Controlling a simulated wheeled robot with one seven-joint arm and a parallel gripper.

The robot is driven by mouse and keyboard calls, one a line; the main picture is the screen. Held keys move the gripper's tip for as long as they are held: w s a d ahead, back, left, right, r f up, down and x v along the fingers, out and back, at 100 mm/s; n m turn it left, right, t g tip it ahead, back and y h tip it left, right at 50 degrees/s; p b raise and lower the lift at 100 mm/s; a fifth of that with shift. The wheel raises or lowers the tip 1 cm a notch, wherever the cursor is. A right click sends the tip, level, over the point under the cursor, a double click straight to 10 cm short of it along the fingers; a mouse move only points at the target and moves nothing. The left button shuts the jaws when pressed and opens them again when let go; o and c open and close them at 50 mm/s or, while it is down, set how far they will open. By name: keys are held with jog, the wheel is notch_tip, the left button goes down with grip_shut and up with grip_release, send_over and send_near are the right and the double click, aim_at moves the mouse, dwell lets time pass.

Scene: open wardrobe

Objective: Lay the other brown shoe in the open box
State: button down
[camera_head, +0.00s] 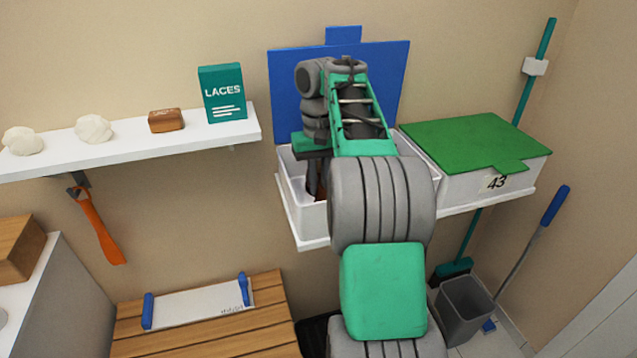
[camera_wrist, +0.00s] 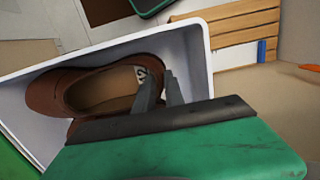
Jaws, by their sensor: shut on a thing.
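The open white box (camera_head: 312,222) stands on the wall shelf with its blue lid (camera_head: 388,75) raised behind it. Its rim also shows in the wrist view (camera_wrist: 205,55). My gripper (camera_head: 316,185) reaches down into the box. In the wrist view, a brown shoe (camera_wrist: 78,95) is inside the box walls, its opening facing the camera. My gripper (camera_wrist: 160,88) is shut on the shoe's heel end, by a number on the insole. More brown lies at the left end; I cannot tell whether it is a second shoe. My arm hides most of the box in the head view.
A closed box with a green lid (camera_head: 475,142), marked 43, stands right of the open box. The left shelf (camera_head: 150,140) holds a LACES pack (camera_head: 222,92), a brown block (camera_head: 166,121) and two pale lumps. A slatted bench (camera_head: 210,330) is below.

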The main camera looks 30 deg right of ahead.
jog(key=shift+r, duration=0.1)
jog(key=c, duration=1.3)
grip_release()
jog(key=shift+c, duration=0.2)
jog(key=shift+o, duration=0.2)
jog(key=o, duration=0.4)
notch_tip(320, 180, up, 14)
jog(key=p, duration=1.3)
jog(key=shift+p, duration=0.35)
jog(key=shift+a, duration=0.1)
